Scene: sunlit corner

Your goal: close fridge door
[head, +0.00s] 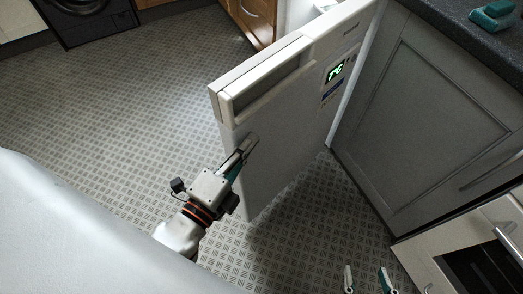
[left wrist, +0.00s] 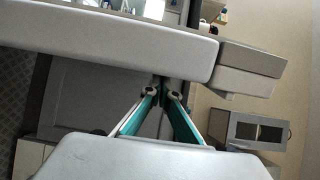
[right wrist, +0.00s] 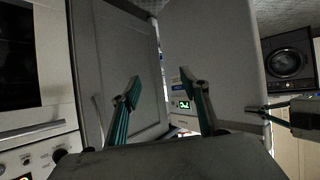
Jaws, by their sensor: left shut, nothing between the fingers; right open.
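The white fridge door (head: 285,125) stands open at an angle to the grey cabinets in the head view, its front with a lit green display facing right. My left gripper (head: 250,140) is shut and empty, its tips at the door's lower left part; I cannot tell whether they touch. In the left wrist view the closed tips (left wrist: 163,90) lie just below a pale door edge (left wrist: 110,38). My right gripper (head: 367,280) is open and empty, low and apart from the door. In the right wrist view its fingers (right wrist: 160,85) are spread, with the door (right wrist: 215,45) beyond.
A grey cabinet (head: 425,120) with a dark countertop (head: 470,35) stands right of the door. An oven (head: 490,265) is at the lower right. A dark washing machine (head: 85,18) is at the far left. The patterned floor (head: 120,110) left of the door is clear.

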